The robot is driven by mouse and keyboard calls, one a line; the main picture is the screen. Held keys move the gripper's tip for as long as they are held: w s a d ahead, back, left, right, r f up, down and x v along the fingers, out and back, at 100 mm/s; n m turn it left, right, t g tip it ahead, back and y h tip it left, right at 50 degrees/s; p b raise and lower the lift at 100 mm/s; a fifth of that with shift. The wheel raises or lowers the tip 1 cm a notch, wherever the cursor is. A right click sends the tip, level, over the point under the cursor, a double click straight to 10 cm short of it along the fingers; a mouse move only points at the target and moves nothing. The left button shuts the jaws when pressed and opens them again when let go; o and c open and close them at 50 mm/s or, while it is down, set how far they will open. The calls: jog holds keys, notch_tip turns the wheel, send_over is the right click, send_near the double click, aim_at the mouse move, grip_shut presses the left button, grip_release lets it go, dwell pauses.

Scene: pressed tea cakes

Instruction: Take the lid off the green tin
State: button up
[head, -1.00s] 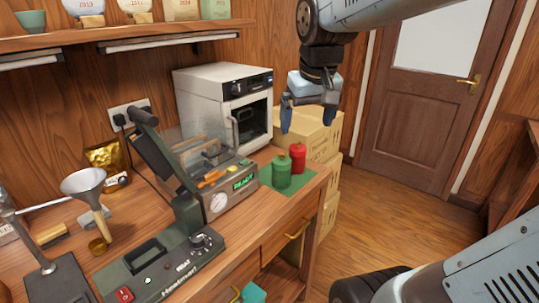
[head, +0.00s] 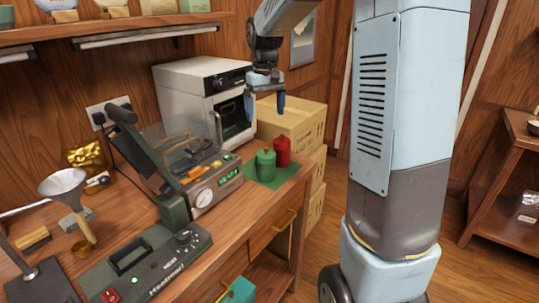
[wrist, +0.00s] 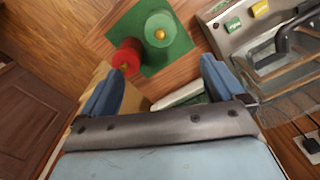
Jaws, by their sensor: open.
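The green tin (head: 265,166) stands upright on a green mat (head: 292,172) at the right end of the wooden counter. Its lid, with a small gold knob (wrist: 160,34), is on it. A red tin (head: 281,151) stands close beside it, to its right in the head view. My gripper (head: 264,108) is open and empty, above and behind the tins, with its fingers pointing down. In the wrist view both tins show beyond the fingers, the green tin (wrist: 161,27) farther off than the red one (wrist: 125,58).
A heat-sealing machine (head: 150,250) and a vacuum sealer with a clear lid (head: 212,190) stand left of the tins. A white oven (head: 190,85) is behind them. Cardboard boxes (head: 297,128) are stacked beyond the counter's right end.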

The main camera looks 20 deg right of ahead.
send_over(266, 152)
jog(key=w, duration=0.2)
jog(key=f, duration=0.7)
jog(key=shift+s+d+f, duration=0.2)
jog(key=shift+s+f, duration=0.05)
jog(key=shift+f, duration=0.15)
jog(key=shift+s+f, duration=0.2)
jog(key=shift+f, duration=2.4)
jog(key=c, duration=1.1)
jog(key=shift+r, duration=0.15)
